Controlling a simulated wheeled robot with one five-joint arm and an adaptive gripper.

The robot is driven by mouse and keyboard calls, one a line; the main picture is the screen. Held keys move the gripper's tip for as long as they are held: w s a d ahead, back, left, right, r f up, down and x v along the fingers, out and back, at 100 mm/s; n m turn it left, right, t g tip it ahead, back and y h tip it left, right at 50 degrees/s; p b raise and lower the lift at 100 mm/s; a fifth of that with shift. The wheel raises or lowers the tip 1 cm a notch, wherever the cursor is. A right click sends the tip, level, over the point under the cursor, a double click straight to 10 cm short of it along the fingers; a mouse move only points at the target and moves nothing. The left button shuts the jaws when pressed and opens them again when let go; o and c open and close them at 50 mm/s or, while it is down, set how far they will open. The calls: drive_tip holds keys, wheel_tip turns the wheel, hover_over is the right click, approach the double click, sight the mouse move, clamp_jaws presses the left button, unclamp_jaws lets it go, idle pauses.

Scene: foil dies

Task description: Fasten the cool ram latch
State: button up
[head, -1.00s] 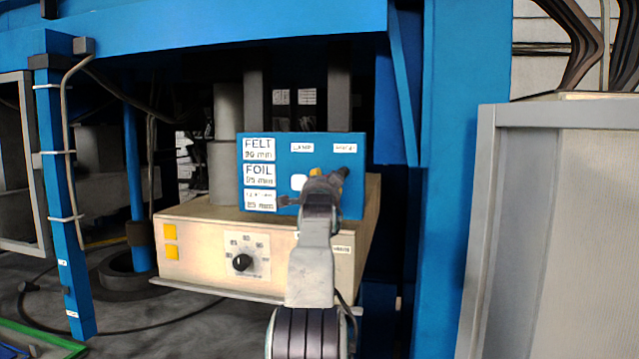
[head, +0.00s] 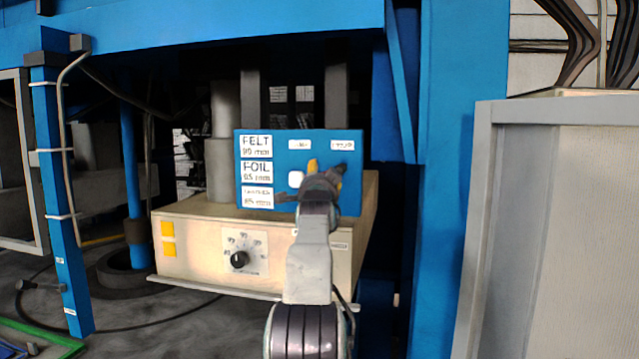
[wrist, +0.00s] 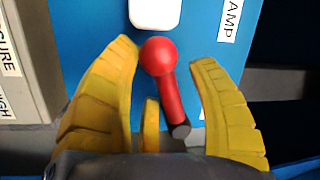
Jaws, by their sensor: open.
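A red lever with a round ball knob (wrist: 158,58) and a dark end shows in the wrist view, on the blue panel. It is the only latch-like part in sight, and I cannot read a label naming it. In the head view, my gripper (head: 326,173) is in front of the right part of the blue panel (head: 285,146) and hides the lever.
A white button (wrist: 155,12) sits beside the knob, near a label (wrist: 231,18) ending in "AMP". The blue panel stands on a cream control box (head: 190,240) with a black dial (head: 239,260). A blue post (head: 450,150) and a grey cabinet (head: 560,220) stand to the right.

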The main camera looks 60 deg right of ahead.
drive_tip(key=v, duration=1.2)
idle(0.4)
idle(0.7)
